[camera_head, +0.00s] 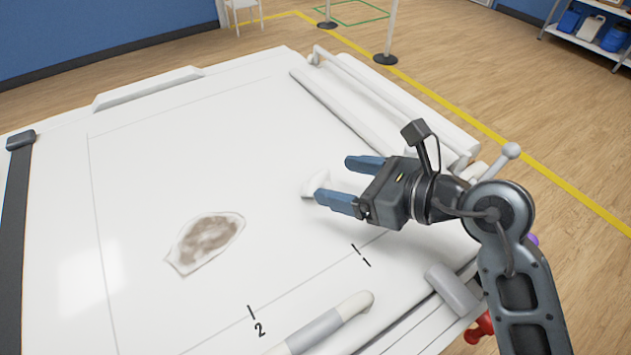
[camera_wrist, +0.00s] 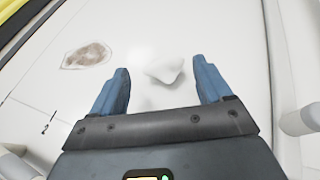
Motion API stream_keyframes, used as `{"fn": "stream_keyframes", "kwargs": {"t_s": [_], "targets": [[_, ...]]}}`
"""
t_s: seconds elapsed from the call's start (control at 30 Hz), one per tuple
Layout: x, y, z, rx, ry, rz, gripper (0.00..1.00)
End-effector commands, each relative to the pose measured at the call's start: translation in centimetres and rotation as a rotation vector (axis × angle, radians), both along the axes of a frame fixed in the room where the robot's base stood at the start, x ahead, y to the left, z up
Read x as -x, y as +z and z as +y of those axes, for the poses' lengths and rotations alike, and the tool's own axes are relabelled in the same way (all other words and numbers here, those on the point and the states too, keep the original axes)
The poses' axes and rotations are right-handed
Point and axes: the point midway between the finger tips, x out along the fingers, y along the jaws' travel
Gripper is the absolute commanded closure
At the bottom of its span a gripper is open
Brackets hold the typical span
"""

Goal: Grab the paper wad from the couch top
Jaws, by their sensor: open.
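The paper wad (camera_head: 315,184) is a small white crumpled lump on the white couch top (camera_head: 140,160). In the head view it sits just left of my gripper (camera_head: 331,182), at its fingertips. In the wrist view the wad (camera_wrist: 163,66) lies ahead, between the lines of the two blue fingers of my gripper (camera_wrist: 162,72). My gripper is open and holds nothing. I cannot tell how high the fingers are above the surface. White on white makes the wad's edges faint.
A brown-stained patch (camera_head: 207,241) lies on the couch top to the left. Long white rails (camera_head: 350,112) run along the far right edge. A grey-and-white handle (camera_head: 318,330) lies along the near edge. The surface around the wad is clear.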

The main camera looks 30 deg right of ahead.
Motion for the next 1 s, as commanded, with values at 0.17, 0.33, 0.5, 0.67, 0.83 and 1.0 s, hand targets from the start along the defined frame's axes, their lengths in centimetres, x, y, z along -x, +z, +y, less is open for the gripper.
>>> {"fn": "stream_keyframes", "kwargs": {"t_s": [0.17,0.33,0.5,0.67,0.83,1.0], "targets": [[-2.2,-1.4,0.6,0.0,0.001,0.0,0.22],[-3.5,-1.9,1.1,-0.001,0.0,0.0,0.22],[-3.6,-2.0,1.1,-0.001,0.0,0.0,0.22],[-3.6,-2.0,1.2,-0.001,0.0,0.0,0.3],[-3.6,-2.0,1.1,-0.001,0.001,0.0,0.47],[-3.6,-2.0,1.2,-0.001,0.001,0.0,0.63]]}}
